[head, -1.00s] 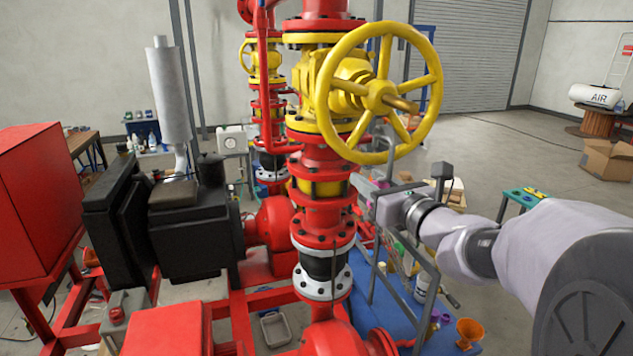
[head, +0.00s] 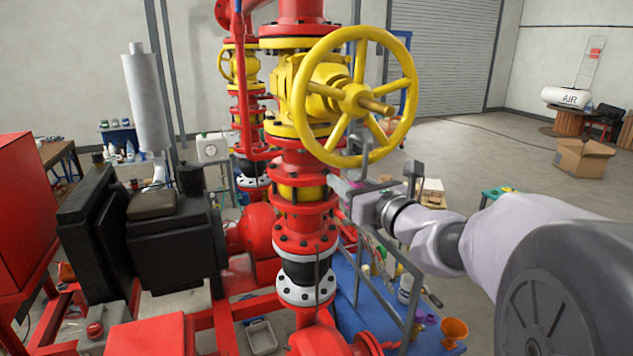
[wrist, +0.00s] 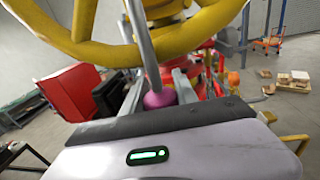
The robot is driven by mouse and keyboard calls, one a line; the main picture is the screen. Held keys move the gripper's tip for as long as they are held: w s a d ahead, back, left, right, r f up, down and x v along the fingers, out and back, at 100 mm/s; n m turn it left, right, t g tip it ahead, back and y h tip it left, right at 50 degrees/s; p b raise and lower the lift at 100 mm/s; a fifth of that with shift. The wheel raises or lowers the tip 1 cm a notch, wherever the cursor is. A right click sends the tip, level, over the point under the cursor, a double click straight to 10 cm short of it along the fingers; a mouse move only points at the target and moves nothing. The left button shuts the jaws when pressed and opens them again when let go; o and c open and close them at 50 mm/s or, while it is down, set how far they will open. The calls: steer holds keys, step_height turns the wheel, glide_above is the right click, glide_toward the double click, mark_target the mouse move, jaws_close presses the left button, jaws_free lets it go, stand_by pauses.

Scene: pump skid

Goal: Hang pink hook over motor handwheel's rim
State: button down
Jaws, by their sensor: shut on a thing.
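The yellow motor handwheel (head: 413,95) stands on the yellow valve, with its spindle pointing toward me; its lower rim also crosses the top of the wrist view (wrist: 200,30). My gripper (head: 362,195) is just below the lower rim. In the wrist view my gripper (wrist: 158,88) is shut on the hook's pink, ball-like part (wrist: 160,97). A grey rod rises from this part and passes in front of the rim. In the head view the grey hook (head: 354,152) overlaps the bottom of the rim. I cannot tell whether it touches the rim.
A red pipe column with flanges (head: 305,235) stands left of my gripper. A grey rail frame (head: 412,295) stands below it, over a blue mat (head: 365,315) with several items. A black engine block (head: 175,240) is at left.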

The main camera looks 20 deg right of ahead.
steer(key=shift+f, duration=0.1)
stand_by(0.3)
step_height(320, 180, down, 2)
steer(key=b, duration=0.2)
steer(key=shift+f+b, duration=0.2)
steer(key=shift+b, duration=0.1)
stand_by(0.3)
steer(key=c, duration=0.9)
jaws_free()
